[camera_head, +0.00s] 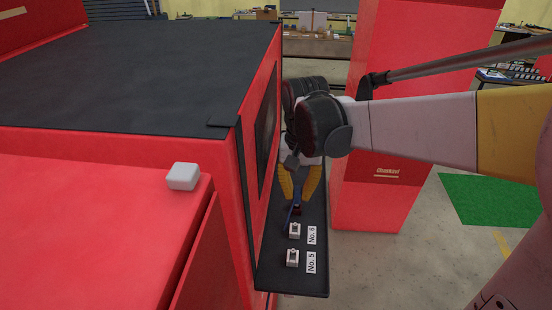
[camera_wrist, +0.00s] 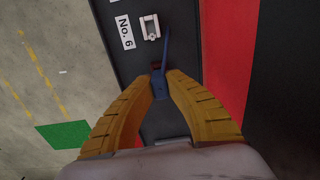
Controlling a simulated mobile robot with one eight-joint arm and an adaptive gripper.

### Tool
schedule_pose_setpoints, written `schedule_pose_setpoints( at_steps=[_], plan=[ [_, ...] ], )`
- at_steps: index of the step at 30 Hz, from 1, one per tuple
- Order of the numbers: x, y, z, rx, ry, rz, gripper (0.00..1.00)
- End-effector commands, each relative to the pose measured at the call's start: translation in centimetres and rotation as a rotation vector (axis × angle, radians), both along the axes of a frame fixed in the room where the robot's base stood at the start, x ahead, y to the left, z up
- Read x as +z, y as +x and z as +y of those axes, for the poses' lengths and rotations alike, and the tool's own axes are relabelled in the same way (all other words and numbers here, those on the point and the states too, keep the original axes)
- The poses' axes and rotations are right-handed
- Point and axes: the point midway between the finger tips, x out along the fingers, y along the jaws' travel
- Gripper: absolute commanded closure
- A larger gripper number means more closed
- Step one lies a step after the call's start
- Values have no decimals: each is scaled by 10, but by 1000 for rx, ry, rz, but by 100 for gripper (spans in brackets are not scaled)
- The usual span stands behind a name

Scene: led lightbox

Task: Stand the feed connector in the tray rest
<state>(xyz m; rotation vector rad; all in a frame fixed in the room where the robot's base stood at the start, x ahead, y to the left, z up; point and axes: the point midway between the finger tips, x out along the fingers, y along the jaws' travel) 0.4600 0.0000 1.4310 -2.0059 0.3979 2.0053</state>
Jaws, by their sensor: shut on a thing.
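My gripper (camera_head: 299,187) points down over the black tray (camera_head: 302,281) along the red cabinet's side. In the wrist view its yellow fingers (camera_wrist: 160,83) are shut on a blue piece (camera_wrist: 161,87), seemingly the feed connector. A slim blue strip runs from it toward the No. 6 block. A small dark red part (camera_wrist: 156,66) shows just beyond the fingertips; whether it belongs to the connector or the tray I cannot tell. Two pale blocks with dark centres sit on the tray, labelled No. 6 (camera_head: 294,230) and No. 5 (camera_head: 292,257). I cannot tell which thing is the tray rest.
The red cabinet (camera_head: 252,190) with a black top stands left of the tray. A white rounded block (camera_head: 182,176) lies on the red surface at left. A red column (camera_head: 366,205) stands right of the tray. A green mat (camera_head: 492,200) lies on the floor.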

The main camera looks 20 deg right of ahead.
Motion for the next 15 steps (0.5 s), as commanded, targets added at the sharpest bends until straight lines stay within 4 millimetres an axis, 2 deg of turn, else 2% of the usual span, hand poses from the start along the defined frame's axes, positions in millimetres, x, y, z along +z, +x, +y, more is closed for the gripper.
schedule_pose_setpoints(
  at_steps=[15],
  plan=[
    [-14, 0, 0, 0, 0, 0, 100]
  ],
)
